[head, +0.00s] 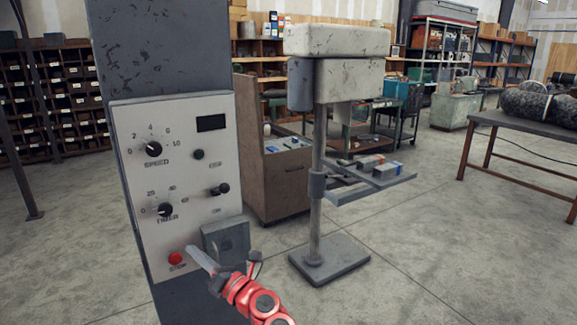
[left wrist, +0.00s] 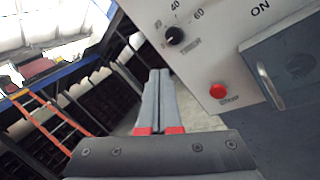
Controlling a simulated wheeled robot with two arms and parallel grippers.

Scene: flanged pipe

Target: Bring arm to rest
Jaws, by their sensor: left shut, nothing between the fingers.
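My left gripper (head: 193,251) is shut and empty, its grey fingers together, at the lower edge of the control panel (head: 184,140) on a dark column. In the head view the fingertips look just right of the red button (head: 175,257). In the left wrist view the gripper (left wrist: 159,73) points past the panel, with the red button (left wrist: 218,91) to the right of the fingers and a visible gap between. I cannot tell the depth of that gap. My red left arm (head: 258,302) comes up from the bottom. My right gripper is not in view.
The panel has a speed dial (head: 153,149), a timer dial (head: 165,210) and a switch (head: 219,189). A grey box (head: 226,240) juts from its lower right corner. A drill press (head: 336,70) stands behind on the right. Floor (head: 420,250) is clear at the right.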

